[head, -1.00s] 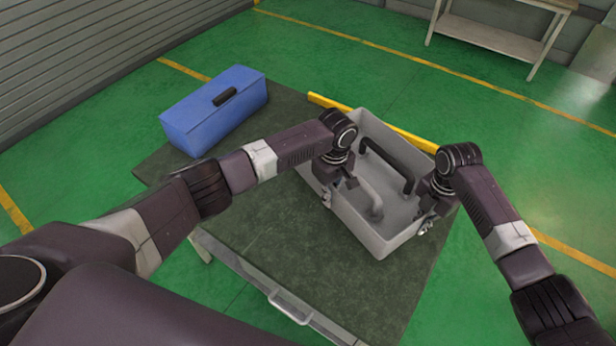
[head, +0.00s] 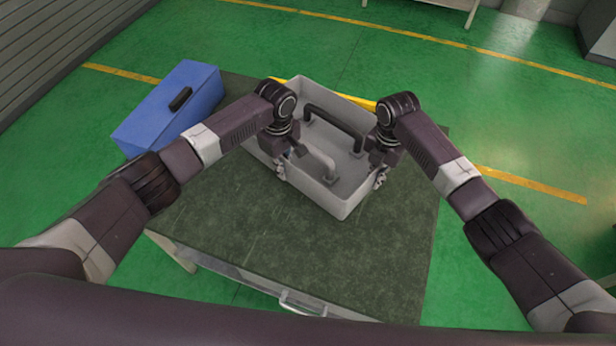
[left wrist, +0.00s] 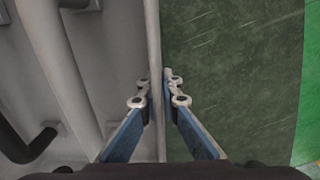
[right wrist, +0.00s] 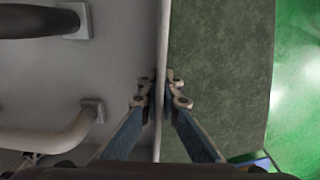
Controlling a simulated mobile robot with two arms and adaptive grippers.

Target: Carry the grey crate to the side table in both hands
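The grey crate (head: 343,208) is over the dark green top of the work table (head: 270,240); I cannot tell if its base touches it. One black and one grey handle show inside it. My left gripper (head: 285,165) is at its left wall; in the left wrist view the fingers (left wrist: 158,84) are closed on the wall, one on each side. My right gripper (head: 380,172) is at the right wall; in the right wrist view its fingers (right wrist: 161,84) pinch that wall the same way. The lower parts of a pale table (head: 445,4) show at the top edge.
A blue box (head: 150,118) with a black handle stands left of the crate on the work table. A yellow strip (head: 358,100) shows behind the crate. Open green floor (head: 510,120) with yellow lines lies beyond and right. A grey cabinet (head: 598,35) is at the top right.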

